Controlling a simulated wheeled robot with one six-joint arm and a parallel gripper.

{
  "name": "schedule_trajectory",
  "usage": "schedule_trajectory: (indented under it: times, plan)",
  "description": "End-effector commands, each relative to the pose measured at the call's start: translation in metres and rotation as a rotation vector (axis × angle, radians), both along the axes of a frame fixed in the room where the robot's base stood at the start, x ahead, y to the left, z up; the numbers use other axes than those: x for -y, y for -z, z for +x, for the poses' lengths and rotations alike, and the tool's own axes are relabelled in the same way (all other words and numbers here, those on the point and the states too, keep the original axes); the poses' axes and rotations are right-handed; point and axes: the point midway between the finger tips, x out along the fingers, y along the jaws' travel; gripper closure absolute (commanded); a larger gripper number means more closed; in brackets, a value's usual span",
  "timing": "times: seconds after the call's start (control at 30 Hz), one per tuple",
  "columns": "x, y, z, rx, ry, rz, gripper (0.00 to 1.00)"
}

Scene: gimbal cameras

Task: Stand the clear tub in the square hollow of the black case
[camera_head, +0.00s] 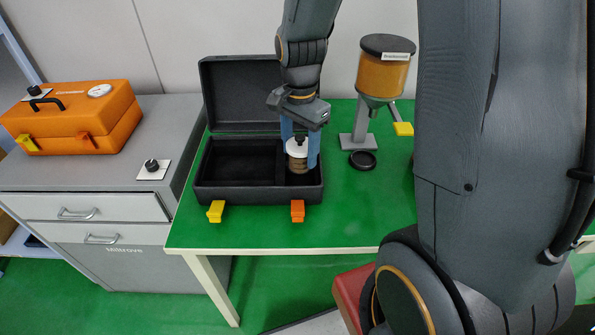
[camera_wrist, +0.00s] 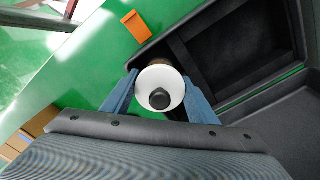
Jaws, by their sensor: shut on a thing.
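The clear tub (camera_head: 297,164) has a white lid with a black knob and brownish contents. My gripper (camera_head: 300,153) is shut on it, one blue finger on each side, and points down. The tub is upright, within the outline of the small right-hand hollow of the open black case (camera_head: 237,194). I cannot tell whether its base touches the floor of the hollow. In the wrist view the white lid (camera_wrist: 149,81) shows between the blue fingers, and the larger empty compartment of the case (camera_wrist: 235,45) lies to the right. The tub's body is mostly hidden there.
The case lid (camera_head: 240,90) stands open behind. A yellow latch (camera_head: 216,211) and an orange latch (camera_head: 297,210) jut from the case front. A dispenser (camera_head: 383,78) and a black round cap (camera_head: 363,160) stand to the right on the green table (camera_head: 350,215). Its front is clear.

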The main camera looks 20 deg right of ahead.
Motion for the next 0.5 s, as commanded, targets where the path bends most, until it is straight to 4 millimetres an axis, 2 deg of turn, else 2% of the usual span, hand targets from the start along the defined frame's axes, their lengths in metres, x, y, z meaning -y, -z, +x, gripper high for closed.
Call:
schedule_trajectory:
  times: [0.1, 0.37, 0.5]
  plan:
    - [0.001, 0.018, -0.001, -0.004, 0.002, 0.0, 0.79]
    - [0.0, 0.038, 0.0, -0.001, -0.001, 0.0, 0.79]
    - [0.0, 0.055, -0.001, -0.003, -0.003, -0.001, 0.79]
